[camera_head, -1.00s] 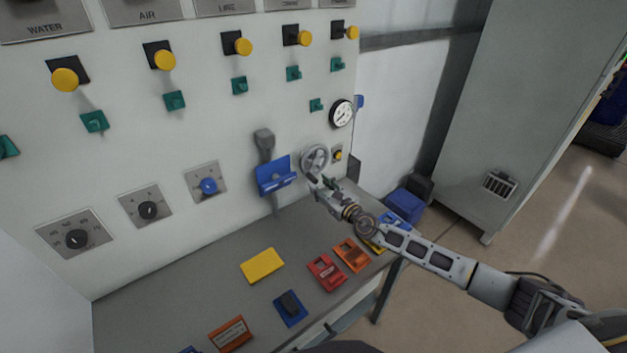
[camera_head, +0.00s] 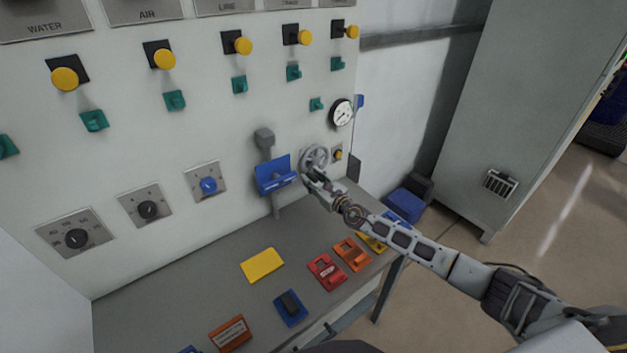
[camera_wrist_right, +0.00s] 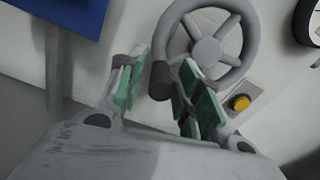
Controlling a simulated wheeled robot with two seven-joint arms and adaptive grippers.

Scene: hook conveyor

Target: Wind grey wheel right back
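The grey wheel (camera_head: 315,157) is a spoked handwheel on the white panel, right of the blue holder. In the right wrist view the wheel (camera_wrist_right: 207,50) fills the upper middle, and its dark grey crank knob (camera_wrist_right: 160,81) sticks out from the lower left of the rim. My right gripper (camera_head: 309,178) is at the wheel's lower edge. In the right wrist view its green-padded fingers (camera_wrist_right: 164,66) are apart, with the knob between them and a gap on the left side. Whether the right finger touches the knob or rim, I cannot tell. My left gripper is not in view.
A blue holder (camera_head: 274,176) on the panel is close left of my right gripper. A yellow button (camera_head: 338,155) and gauge (camera_head: 342,113) are to the right of the wheel. The grey bench (camera_head: 215,285) below carries several coloured blocks. A grey cabinet (camera_head: 535,100) stands right.

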